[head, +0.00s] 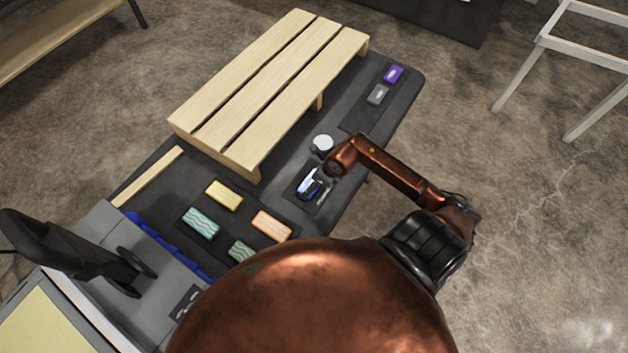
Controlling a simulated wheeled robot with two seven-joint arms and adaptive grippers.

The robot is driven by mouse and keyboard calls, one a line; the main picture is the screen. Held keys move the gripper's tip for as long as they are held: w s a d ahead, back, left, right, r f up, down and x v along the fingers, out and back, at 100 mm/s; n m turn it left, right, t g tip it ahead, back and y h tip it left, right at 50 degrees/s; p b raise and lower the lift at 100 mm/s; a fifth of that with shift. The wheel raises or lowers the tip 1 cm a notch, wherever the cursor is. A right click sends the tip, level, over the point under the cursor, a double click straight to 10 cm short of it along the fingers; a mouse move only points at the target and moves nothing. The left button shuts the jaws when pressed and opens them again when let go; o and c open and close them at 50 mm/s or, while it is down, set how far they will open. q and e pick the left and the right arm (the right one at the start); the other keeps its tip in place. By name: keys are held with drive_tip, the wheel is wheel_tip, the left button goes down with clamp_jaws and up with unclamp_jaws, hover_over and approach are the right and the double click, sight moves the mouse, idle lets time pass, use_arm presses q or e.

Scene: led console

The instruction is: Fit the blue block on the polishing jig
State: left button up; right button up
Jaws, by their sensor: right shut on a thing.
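My right gripper (318,183) is at the middle of the dark table, its arm reaching in from the right. It is shut on a small blue block (302,187), which shows only as a blue patch with a pale glare, partly covered by the fingers. The block is over a dark flat pad (315,206); I cannot tell whether it touches the pad. I cannot clearly pick out the polishing jig; the gripper may hide part of it. My left gripper is not in view.
A slatted wooden bench (265,85) stands on the table (408,100) behind the gripper. A round white-topped piece (322,143) is close behind it. Purple (394,74) and grey (377,94) blocks lie at the back right.

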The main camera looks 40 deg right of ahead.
idle(0.3)
drive_tip(key=o, duration=1.2)
drive_tip(key=shift+c, duration=0.2)
drive_tip(key=v, duration=1.2)
drive_tip(key=shift+s+d+f, duration=0.1)
